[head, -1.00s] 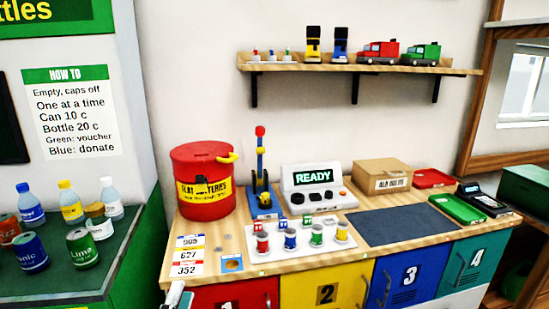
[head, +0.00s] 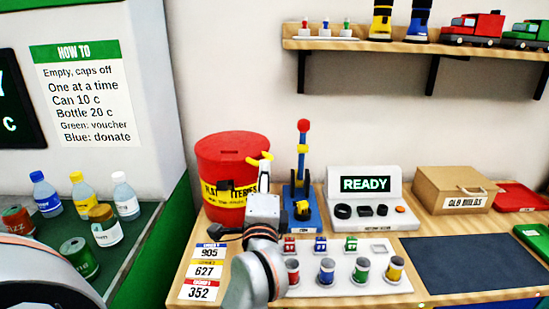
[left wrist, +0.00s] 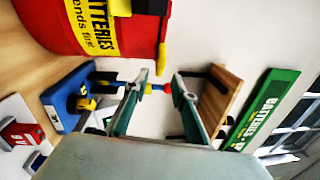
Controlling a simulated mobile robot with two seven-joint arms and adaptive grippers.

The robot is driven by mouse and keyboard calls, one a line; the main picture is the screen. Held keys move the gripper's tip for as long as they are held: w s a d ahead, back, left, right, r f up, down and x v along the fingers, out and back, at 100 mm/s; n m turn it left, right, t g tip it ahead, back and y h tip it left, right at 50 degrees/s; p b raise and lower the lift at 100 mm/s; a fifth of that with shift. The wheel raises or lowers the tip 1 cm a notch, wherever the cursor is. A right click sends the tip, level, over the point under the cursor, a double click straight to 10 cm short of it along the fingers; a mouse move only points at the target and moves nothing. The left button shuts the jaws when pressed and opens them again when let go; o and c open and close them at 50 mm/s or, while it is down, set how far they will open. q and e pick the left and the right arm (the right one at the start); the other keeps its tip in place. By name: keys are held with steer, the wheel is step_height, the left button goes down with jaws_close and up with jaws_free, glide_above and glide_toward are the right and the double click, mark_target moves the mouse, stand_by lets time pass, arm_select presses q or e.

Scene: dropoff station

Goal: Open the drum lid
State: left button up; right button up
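The red drum (head: 222,160) stands at the left end of the counter, with a yellow text label and a flat red lid (head: 232,146), which lies shut on top. A yellow tab (head: 260,158) sticks out at the lid's right edge. My left gripper (head: 264,172) is at the drum's right side, just below the tab; contact cannot be told. In the left wrist view the drum (left wrist: 60,22) fills the upper left and the tab (left wrist: 161,60) lies just above the fingertips. The left gripper's fingers (left wrist: 160,82) are apart with nothing held between them. My right gripper is out of view.
A blue stand with a red-topped lever (head: 303,170) is close right of the drum. The READY console (head: 365,184), a white tray of small cans (head: 345,284) and a cardboard box (head: 450,190) are farther right. Number cards (head: 203,270) lie in front. A shelf (head: 400,46) hangs above.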

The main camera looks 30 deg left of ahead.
arm_select(q)
steer(key=shift+p+x, duration=0.75)
steer(key=shift+x, duration=2.55)
steer(key=shift+a, duration=0.1)
steer(key=shift+s, duration=0.1)
jaws_close()
